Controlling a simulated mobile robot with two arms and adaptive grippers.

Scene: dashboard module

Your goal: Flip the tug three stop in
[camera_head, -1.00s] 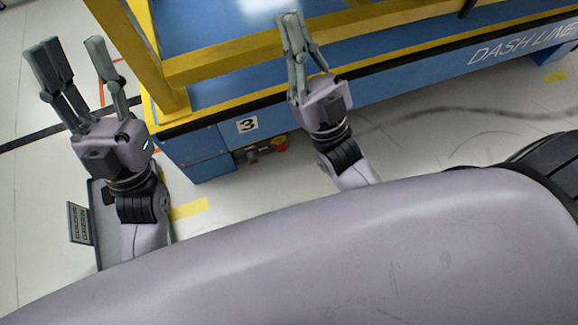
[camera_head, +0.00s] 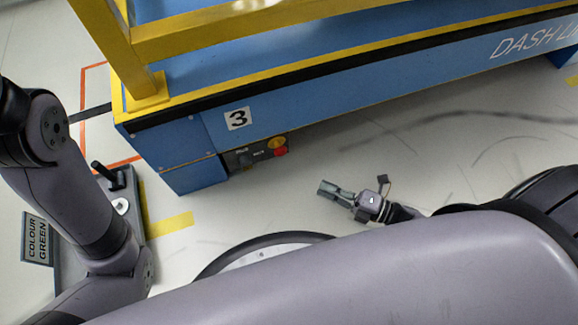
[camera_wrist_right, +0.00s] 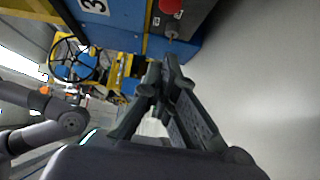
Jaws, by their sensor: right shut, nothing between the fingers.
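The blue and yellow tug (camera_head: 185,145) bears a white label with a 3 (camera_head: 238,118). Low on its near side is a dark panel (camera_head: 243,158) with a red knob (camera_head: 281,152) on a yellow part. In the right wrist view the red knob (camera_wrist_right: 170,5) is at the top edge, beside a small metal switch lever (camera_wrist_right: 172,35). My right gripper (camera_head: 328,188) is low over the floor, right of the panel and apart from it. Its shut, empty fingers (camera_wrist_right: 163,72) point towards the panel side. My left gripper is out of view; only its arm shows.
Left of the tug stands a grey box with a black handle (camera_head: 106,172) and a sign reading COLOUR GREEN (camera_head: 37,239). A yellow post (camera_head: 115,50) rises from the tug's corner. The floor (camera_head: 430,155) right of my right gripper is clear.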

